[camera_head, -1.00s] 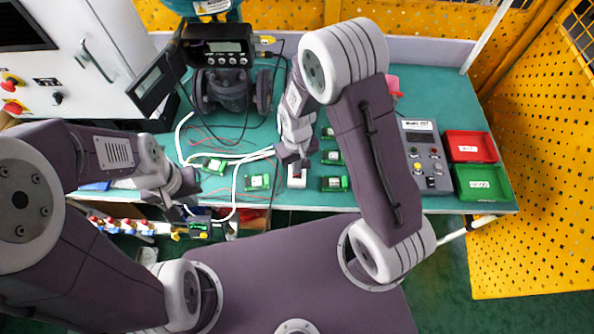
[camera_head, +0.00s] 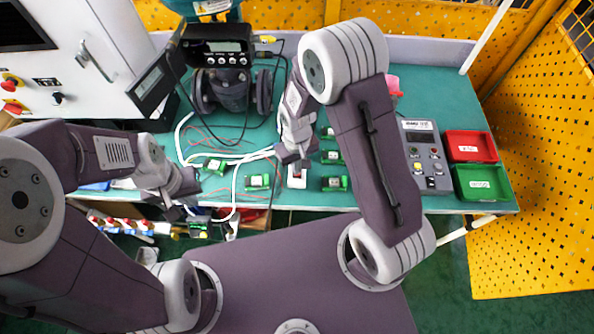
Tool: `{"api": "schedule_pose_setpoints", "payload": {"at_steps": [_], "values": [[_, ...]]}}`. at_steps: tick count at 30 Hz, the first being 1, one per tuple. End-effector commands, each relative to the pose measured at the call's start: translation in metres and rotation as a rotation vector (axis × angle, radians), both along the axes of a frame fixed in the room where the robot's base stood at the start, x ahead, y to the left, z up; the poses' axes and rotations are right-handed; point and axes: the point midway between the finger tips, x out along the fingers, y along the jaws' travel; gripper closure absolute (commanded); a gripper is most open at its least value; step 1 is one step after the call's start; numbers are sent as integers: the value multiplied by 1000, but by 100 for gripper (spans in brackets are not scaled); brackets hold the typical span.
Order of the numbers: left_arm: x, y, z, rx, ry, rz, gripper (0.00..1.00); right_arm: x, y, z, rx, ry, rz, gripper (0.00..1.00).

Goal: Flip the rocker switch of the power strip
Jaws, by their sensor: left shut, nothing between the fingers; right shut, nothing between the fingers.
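The power strip (camera_head: 297,182) shows as a small white block with a red rocker switch (camera_head: 297,171) near the front edge of the green table. My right gripper (camera_head: 293,164) is shut and empty, right above the switch end of the strip. It hides part of the strip, and I cannot tell whether it touches the rocker or which way the rocker is tilted. My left gripper (camera_head: 184,205) is shut and empty near the table's front left edge, well away from the switch.
Small green terminal modules (camera_head: 257,182) lie around the strip. A valve positioner (camera_head: 222,60) stands at the back. A grey meter box (camera_head: 427,155), a red bin (camera_head: 467,146) and a green bin (camera_head: 484,182) are at right. White cables (camera_head: 237,182) run between my grippers.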

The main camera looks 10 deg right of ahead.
Motion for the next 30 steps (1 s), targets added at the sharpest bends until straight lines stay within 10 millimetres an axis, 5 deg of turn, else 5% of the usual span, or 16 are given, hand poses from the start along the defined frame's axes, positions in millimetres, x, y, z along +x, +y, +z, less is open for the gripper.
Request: {"api": "schedule_pose_setpoints", "payload": {"at_steps": [30], "values": [[0, 0, -12, 0, 0, 0, 100, 0, 0, -16, 0, 0, 0, 100]]}}
